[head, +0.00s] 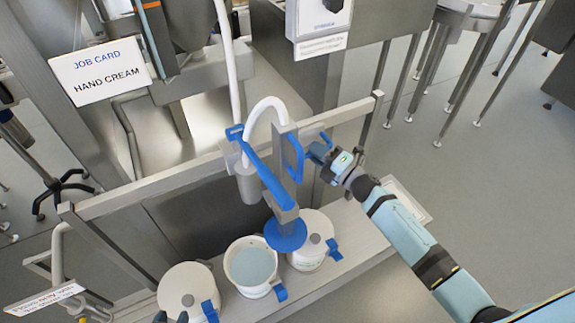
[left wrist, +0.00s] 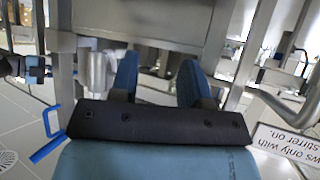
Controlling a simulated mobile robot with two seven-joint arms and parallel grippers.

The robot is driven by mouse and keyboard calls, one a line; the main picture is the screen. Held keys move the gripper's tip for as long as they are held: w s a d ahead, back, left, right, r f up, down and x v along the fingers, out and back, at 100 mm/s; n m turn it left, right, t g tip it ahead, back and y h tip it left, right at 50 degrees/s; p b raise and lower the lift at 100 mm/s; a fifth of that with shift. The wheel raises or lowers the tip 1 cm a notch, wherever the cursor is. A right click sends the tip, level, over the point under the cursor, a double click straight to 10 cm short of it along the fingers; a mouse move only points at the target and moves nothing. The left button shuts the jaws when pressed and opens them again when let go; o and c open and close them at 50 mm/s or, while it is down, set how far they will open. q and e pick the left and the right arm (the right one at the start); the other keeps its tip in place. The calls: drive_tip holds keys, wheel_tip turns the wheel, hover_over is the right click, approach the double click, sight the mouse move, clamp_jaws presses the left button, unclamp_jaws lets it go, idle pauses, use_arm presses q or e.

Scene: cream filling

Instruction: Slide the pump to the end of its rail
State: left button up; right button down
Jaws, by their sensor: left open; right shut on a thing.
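The pump (head: 285,150) hangs on the long grey rail (head: 150,192), nearer its right end post than its left. It has a white hose, a long blue lever (head: 262,172) and a blue disc (head: 286,236) at its foot, over the right-hand pots. My right gripper (head: 314,150) is shut on the blue handle (head: 295,158) on the pump's right side. My left gripper (head: 172,318) is at the bottom edge in the head view, by the left pot, mostly out of frame. In the left wrist view its fingers (left wrist: 158,82) are apart, with nothing held between them.
An open pot (head: 251,264) with pale blue content stands between a lidded left pot (head: 187,288) and a lidded right pot (head: 314,222), all with blue handles. A job card (head: 100,72) reads "HAND CREAM". A small sign (head: 45,299) is at lower left.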

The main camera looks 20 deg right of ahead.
use_arm(q)
wheel_tip(320, 180, down, 8)
drive_tip(key=b, duration=1.1)
drive_tip(key=shift+w+d, duration=0.25)
drive_tip(key=shift+w, duration=0.1)
use_arm(e)
drive_tip(key=w+d, duration=0.3)
drive_tip(key=d, duration=1.2)
drive_tip(key=w+d, duration=0.3)
drive_tip(key=d, duration=1.3)
drive_tip(key=shift+d+r, duration=0.2)
drive_tip(key=shift+d, duration=0.1)
drive_tip(key=shift+w, duration=0.1)
drive_tip(key=c, duration=1.3)
unclamp_jaws()
use_arm(q)
drive_tip(key=shift+d+f, duration=0.1)
drive_tip(key=shift+d, duration=0.15)
use_arm(e)
drive_tip(key=shift+o, duration=0.9)
drive_tip(key=shift+d+f, duration=0.1)
drive_tip(key=shift+f, duration=0.05)
use_arm(q)
drive_tip(key=shift+a+b, duration=0.1)
drive_tip(key=shift+b, duration=0.2)
use_arm(e)
drive_tip(key=v, duration=1.3)
drive_tip(key=shift+s+d, duration=0.2)
drive_tip(key=shift+s, duration=0.15)
